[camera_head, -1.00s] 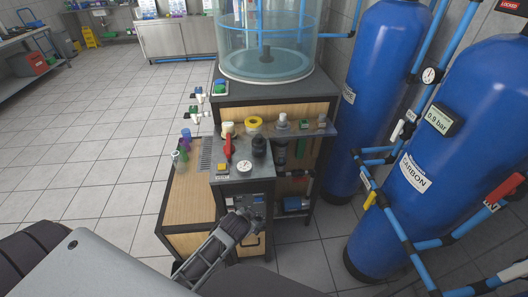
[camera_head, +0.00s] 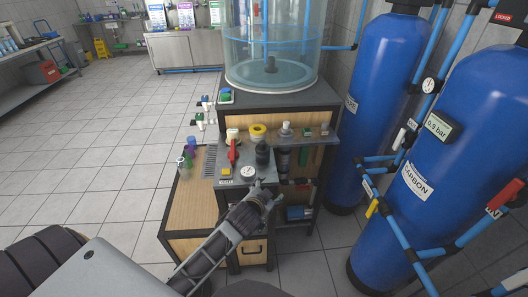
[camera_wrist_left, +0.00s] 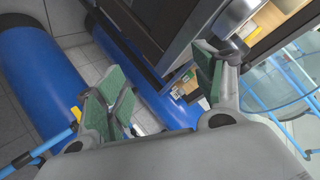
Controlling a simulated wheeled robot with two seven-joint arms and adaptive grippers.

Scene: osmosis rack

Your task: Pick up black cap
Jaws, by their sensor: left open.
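A black object that looks like the black cap (camera_head: 262,152) stands upright on the grey top of the small bench unit (camera_head: 207,163), right of a red-handled valve (camera_head: 232,150) and behind a round gauge (camera_head: 248,172). My left gripper (camera_head: 262,191) is just in front of the unit's front right edge, nearer to me than the black cap and apart from it. In the left wrist view my left gripper (camera_wrist_left: 157,92) has its green-padded fingers spread, with nothing held between them. I cannot make out the cap in that view. My right gripper is not in view.
A yellow ring (camera_head: 257,131) and other small fittings line the shelf behind. A clear tank (camera_head: 270,45) stands at the back. Blue tanks (camera_head: 383,85) with pipes crowd the right. Small coloured bottles (camera_head: 190,145) stand left of the unit. The floor on the left is free.

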